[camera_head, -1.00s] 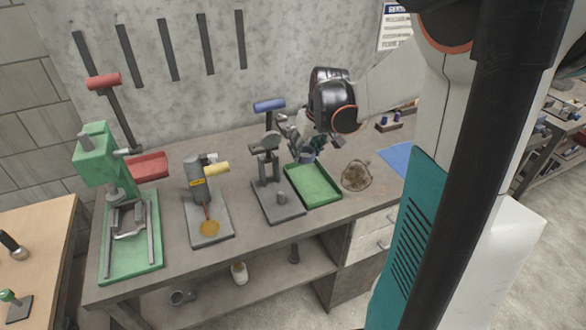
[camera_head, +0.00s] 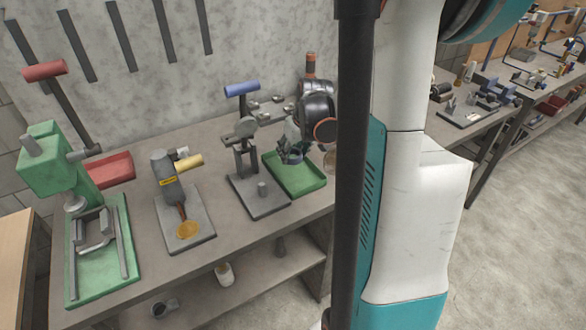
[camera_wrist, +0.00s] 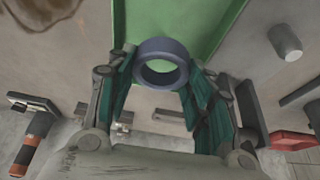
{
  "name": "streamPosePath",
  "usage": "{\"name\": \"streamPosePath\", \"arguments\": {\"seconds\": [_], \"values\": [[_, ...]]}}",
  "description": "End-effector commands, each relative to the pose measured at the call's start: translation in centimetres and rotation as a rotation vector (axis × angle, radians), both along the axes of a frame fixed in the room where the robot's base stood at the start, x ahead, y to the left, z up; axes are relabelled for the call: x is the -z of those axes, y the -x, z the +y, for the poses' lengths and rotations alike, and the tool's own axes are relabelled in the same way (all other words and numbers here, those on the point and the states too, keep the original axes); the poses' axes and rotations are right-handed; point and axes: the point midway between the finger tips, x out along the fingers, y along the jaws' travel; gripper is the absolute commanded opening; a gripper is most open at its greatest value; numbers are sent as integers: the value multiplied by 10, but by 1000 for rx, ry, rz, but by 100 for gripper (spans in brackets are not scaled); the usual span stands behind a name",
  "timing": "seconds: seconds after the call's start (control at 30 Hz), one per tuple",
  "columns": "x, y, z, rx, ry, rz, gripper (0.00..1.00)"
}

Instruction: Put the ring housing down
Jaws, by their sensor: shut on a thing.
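The ring housing (camera_wrist: 163,45) is a short blue-grey ring, held between my fingertips in the wrist view. In the head view it shows small and dark (camera_head: 293,157) at the end of my gripper (camera_head: 292,148). My gripper is shut on the ring; its teal fingers press on either side of it in the wrist view (camera_wrist: 160,66). A green tray (camera_head: 306,187) lies on the bench beneath the ring, and the tray's green floor also shows behind the ring in the wrist view (camera_wrist: 205,18). I cannot tell whether the ring touches the tray.
A grey press stand with a blue handle (camera_head: 242,90) stands just left of the tray. Farther left are a stand with a yellow handle (camera_head: 188,161) and a green press (camera_head: 50,160). A brown round thing (camera_head: 329,163) sits right of the tray, partly hidden by my body.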

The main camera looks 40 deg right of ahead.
Motion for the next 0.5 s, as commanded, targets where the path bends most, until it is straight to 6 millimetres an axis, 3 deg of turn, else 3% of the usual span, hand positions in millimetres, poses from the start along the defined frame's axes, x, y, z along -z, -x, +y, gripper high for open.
{"name": "streamPosePath", "arguments": {"seconds": [0.27, 0.5], "values": [[20, 0, 0, 0, 0, 0, 14], [53, 0, 0, 0, 0, 0, 14]]}}
